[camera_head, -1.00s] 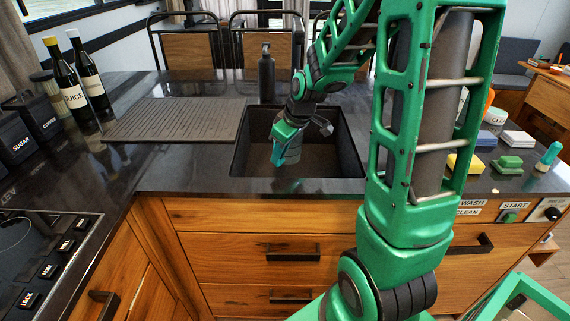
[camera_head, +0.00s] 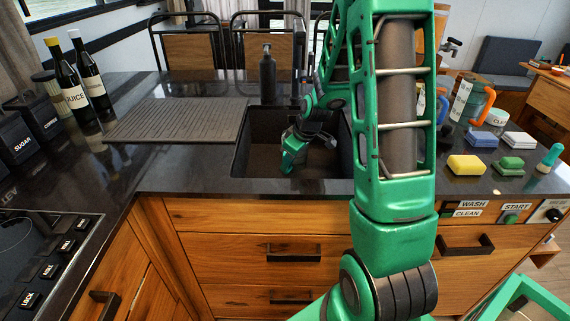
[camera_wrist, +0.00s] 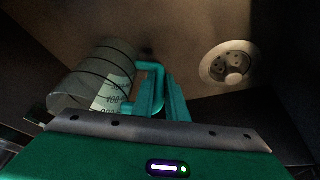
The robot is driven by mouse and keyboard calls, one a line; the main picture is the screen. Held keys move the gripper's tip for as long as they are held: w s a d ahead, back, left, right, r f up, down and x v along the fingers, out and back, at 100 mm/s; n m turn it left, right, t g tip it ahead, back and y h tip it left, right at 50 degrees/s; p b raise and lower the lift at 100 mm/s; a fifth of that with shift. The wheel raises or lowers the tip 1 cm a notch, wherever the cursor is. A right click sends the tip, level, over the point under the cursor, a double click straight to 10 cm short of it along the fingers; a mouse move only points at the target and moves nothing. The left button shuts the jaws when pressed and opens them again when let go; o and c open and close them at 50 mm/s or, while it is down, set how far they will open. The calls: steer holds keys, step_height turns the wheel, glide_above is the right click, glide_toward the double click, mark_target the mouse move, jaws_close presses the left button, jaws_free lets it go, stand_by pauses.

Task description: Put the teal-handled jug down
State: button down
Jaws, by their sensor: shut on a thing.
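The teal-handled jug (camera_wrist: 92,80) is a clear, greyish measuring jug with dark rings and printed marks. It shows on its side in the wrist view, left of my fingers. My gripper (camera_wrist: 160,92) is shut on its teal handle (camera_wrist: 148,72). In the head view my gripper (camera_head: 290,158) is down inside the dark sink (camera_head: 258,160). There the jug cannot be made out clearly behind the gripper and arm. The sink floor and round drain (camera_wrist: 229,63) show beyond the jug. I cannot tell whether the jug touches the floor.
A ribbed drainboard (camera_head: 175,120) lies left of the sink, with a dark soap bottle (camera_head: 267,76) behind. An orange-handled jug (camera_head: 462,100), a yellow sponge (camera_head: 465,165) and a green sponge (camera_head: 508,166) stand right. Two dark bottles (camera_head: 68,90) stand far left.

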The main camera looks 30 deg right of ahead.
steer(key=c, duration=1.8)
jaws_free()
steer(key=shift+o, duration=0.2)
steer(key=shift+r, duration=0.1)
steer(key=v, duration=1.1)
steer(key=s+a+r+m+g, duration=0.1)
steer(key=s+m, duration=0.2)
steer(key=s, duration=0.6)
steer(key=s+a+r+m+g, duration=0.1)
steer(key=s+m, duration=0.3)
steer(key=s, duration=0.6)
steer(key=s+a+r+m+g+h, duration=0.1)
steer(key=s+m, duration=0.3)
steer(key=s, duration=0.6)
steer(key=shift+a+r+g, duration=0.6)
steer(key=shift+r+g, duration=0.2)
steer(key=shift+w, duration=0.1)
